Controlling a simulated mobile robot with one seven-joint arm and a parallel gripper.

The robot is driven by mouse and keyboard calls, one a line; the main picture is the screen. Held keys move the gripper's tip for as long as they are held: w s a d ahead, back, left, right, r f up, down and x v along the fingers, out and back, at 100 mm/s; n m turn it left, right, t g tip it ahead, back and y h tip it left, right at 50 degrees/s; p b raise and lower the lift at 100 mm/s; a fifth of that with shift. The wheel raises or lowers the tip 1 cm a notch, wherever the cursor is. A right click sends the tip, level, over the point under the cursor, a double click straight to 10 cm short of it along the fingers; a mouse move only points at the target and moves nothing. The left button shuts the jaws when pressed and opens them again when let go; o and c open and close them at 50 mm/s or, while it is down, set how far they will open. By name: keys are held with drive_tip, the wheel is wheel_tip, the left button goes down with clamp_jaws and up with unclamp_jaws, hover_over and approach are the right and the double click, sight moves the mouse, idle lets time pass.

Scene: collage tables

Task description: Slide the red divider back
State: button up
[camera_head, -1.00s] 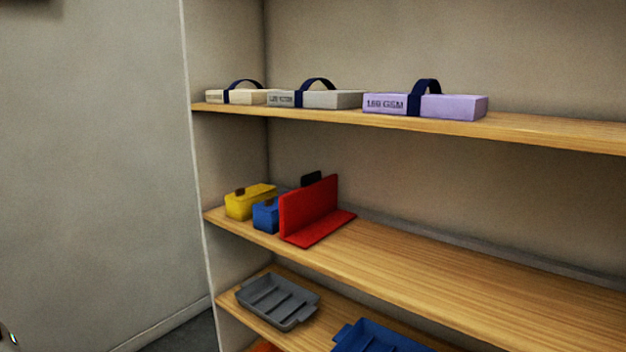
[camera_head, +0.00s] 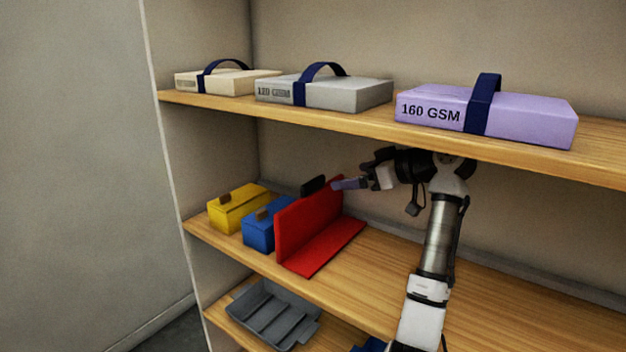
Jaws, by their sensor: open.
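The red divider (camera_head: 312,229) is an L-shaped piece with an upright wall and a flat foot, standing on the middle shelf to the right of a blue box (camera_head: 261,236). A dark tab (camera_head: 312,186) shows at the top of its wall. My gripper (camera_head: 340,184) reaches in from the right with its fingers at the upper back end of the divider's wall. It is open and holds nothing that I can see. Whether the fingers touch the wall or tab I cannot tell.
A yellow box (camera_head: 238,207) stands left of the blue box. Strapped paper packs, one of them lilac (camera_head: 538,120), lie on the upper shelf (camera_head: 355,118) just above my arm. A grey tray (camera_head: 268,312) sits on the lower shelf. The middle shelf (camera_head: 375,276) is clear right of the divider.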

sight(316, 182)
drive_tip(key=p+x, duration=0.3)
drive_tip(key=x, duration=1)
drive_tip(key=shift+a+f, duration=0.1)
drive_tip(key=shift+f, duration=0.1)
drive_tip(key=shift+c, duration=0.4)
drive_tip(key=shift+s, duration=0.1)
drive_tip(key=c, duration=1.2)
